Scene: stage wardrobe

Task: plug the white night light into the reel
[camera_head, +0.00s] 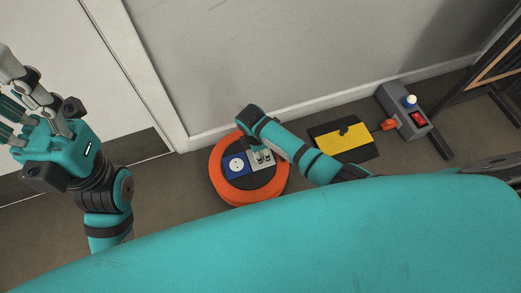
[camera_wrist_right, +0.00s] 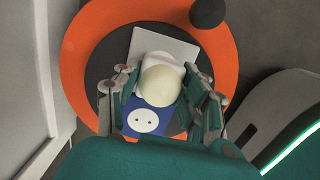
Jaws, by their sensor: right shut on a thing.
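The reel (camera_head: 219,184) is a round orange drum with a dark centre on the floor by the wall. It carries a blue socket (camera_head: 236,163) and a pale grey socket plate beside it, which shows in the wrist view (camera_wrist_right: 180,46). The white night light (camera_wrist_right: 161,82) has a cream dome. My right gripper (camera_head: 262,155) is shut on it, over the reel top. The light hides part of the pale plate, and its underside is hidden, so I cannot tell whether it touches. The blue socket (camera_wrist_right: 146,121) shows below it. My left gripper (camera_head: 22,105) is raised at the left, away from the reel; its fingertips are unclear.
A dark knob (camera_wrist_right: 207,12) sits on the reel's rim. A wooden frame (camera_head: 497,65) stands far right. The wall is close behind.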

